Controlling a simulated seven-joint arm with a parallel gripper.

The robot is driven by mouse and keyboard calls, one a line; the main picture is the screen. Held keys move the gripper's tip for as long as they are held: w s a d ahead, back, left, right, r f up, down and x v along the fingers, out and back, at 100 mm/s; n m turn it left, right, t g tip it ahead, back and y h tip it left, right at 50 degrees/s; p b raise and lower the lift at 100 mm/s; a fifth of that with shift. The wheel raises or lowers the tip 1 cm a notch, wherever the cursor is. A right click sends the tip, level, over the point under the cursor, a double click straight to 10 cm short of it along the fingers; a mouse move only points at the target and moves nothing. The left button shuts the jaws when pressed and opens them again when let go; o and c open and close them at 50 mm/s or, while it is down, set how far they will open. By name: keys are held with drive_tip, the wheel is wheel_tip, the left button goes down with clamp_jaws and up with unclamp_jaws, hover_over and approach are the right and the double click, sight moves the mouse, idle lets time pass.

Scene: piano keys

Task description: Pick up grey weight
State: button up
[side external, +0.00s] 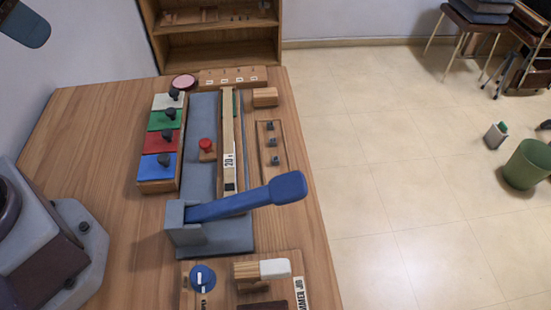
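Three small grey weights stand in a row in a shallow wooden tray (263,179) on the right side of the table. The far weight (270,126), the middle weight (273,143) and the near weight (275,160) look alike and are apart from each other. They are small in the picture, so details are hard to tell. I cannot make out my gripper's fingers in the side external view, and nothing is seen touching the weights.
Left of the tray lies a long wooden key (228,120) with a label. A blue lever (245,203) on a grey base stands nearer. Colored blocks with dark knobs (162,143) stand left. A wooden block (265,97) lies beyond the tray. The table's right edge is close.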

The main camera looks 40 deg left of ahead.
drive_tip(key=n+g, duration=0.6)
drive_tip(key=n, duration=0.3)
approach(275, 158)
wheel_tip(275, 158, down, 9)
drive_tip(key=shift+s+r, duration=0.1)
drive_tip(key=shift+s, duration=0.05)
clamp_jaws()
